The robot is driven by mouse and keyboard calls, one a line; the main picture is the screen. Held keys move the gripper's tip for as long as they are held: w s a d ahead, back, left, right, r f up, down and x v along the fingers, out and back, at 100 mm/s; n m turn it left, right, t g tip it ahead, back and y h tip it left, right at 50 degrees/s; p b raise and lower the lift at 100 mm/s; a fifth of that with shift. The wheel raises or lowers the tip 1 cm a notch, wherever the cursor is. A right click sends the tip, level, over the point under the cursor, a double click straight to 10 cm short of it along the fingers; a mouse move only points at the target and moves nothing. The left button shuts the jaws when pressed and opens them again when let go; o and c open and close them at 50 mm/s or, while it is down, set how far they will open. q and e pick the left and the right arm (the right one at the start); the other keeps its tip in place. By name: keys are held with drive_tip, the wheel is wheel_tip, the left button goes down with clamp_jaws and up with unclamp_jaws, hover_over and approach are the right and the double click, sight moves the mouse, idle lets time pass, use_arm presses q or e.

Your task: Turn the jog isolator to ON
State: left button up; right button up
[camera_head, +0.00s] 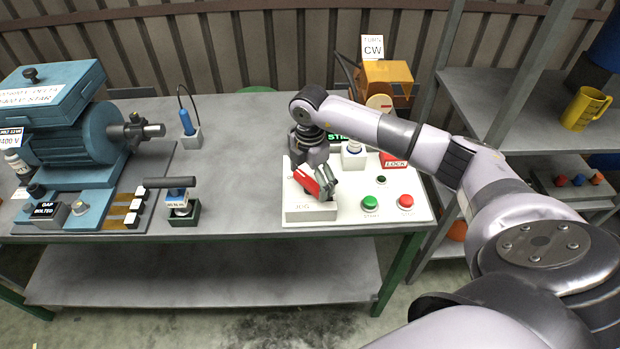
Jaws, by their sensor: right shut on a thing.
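The jog isolator is a pale box (311,212) marked JOG at the front left of a white control panel (350,218) on the bench. A red handle (306,180) tilts up to the left above it. My right gripper (318,188) is shut on the red handle, directly over the box. The fingers and wrist hide part of the handle and any ON or OFF marks. My left gripper is not in view.
A green button (370,203) and a red button (405,202) sit right of the isolator. A red LOCK block (394,161) is behind them. A blue motor (75,140) stands at left. Shelves (490,100) stand at right. The bench middle (240,160) is clear.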

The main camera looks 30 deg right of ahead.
sight(310, 181)
drive_tip(key=m, duration=0.3)
drive_tip(key=shift+m, duration=0.4)
drive_tip(key=shift+m+p, duration=0.6)
drive_tip(key=shift+m, duration=1.6)
drive_tip(key=o, duration=0.9)
drive_tip(key=shift+c, duration=0.2)
drive_tip(key=shift+r, duration=0.1)
wheel_tip(310, 181, up, 12)
